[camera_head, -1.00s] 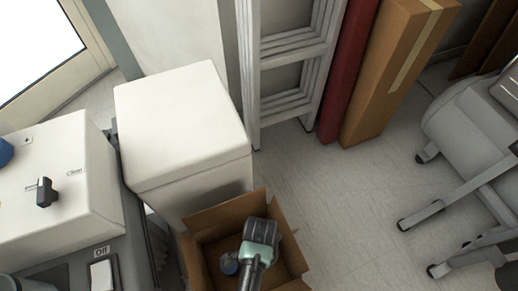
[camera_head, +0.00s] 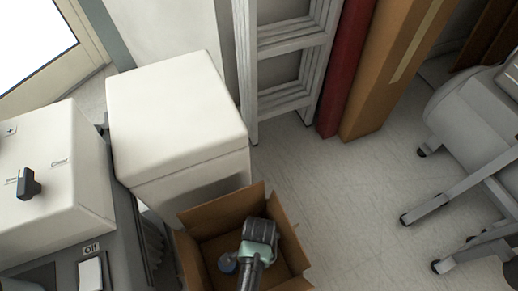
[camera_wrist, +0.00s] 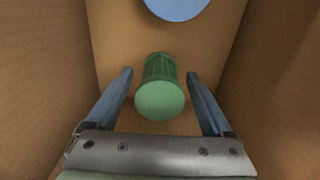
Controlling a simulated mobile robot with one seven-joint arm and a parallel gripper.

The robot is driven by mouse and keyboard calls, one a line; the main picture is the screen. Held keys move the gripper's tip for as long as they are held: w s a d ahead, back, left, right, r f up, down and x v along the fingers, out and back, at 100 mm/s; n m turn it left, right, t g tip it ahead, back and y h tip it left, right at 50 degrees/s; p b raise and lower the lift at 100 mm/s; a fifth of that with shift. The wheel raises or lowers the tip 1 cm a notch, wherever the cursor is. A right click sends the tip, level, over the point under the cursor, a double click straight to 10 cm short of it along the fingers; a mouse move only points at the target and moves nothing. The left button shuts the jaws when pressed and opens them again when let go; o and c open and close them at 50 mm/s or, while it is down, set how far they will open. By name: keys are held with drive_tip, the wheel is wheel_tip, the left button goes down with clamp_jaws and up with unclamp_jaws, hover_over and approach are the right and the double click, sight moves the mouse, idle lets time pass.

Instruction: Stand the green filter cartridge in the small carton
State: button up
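The small carton (camera_head: 222,212) is an open brown box with its flaps up, at the bottom middle of the head view. Its brown walls (camera_wrist: 45,75) surround the wrist view. The green filter cartridge (camera_wrist: 160,90) is inside, with a smooth round end towards the camera and a ribbed side; it appears upright on the carton floor. My gripper (camera_wrist: 160,73) reaches down into the carton. Its two blue-grey fingers are spread on either side of the cartridge, with a visible gap on each side. In the head view my wrist hides the cartridge and fingertips.
A white cabinet (camera_head: 175,110) stands directly behind the carton. A ladder (camera_head: 285,60) and tall brown box (camera_head: 385,75) stand farther back.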

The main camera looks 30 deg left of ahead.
drive_tip(key=shift+r, duration=0.1)
wheel_tip(320, 180, up, 12)
drive_tip(key=p, duration=0.8)
drive_tip(key=shift+p, duration=0.4)
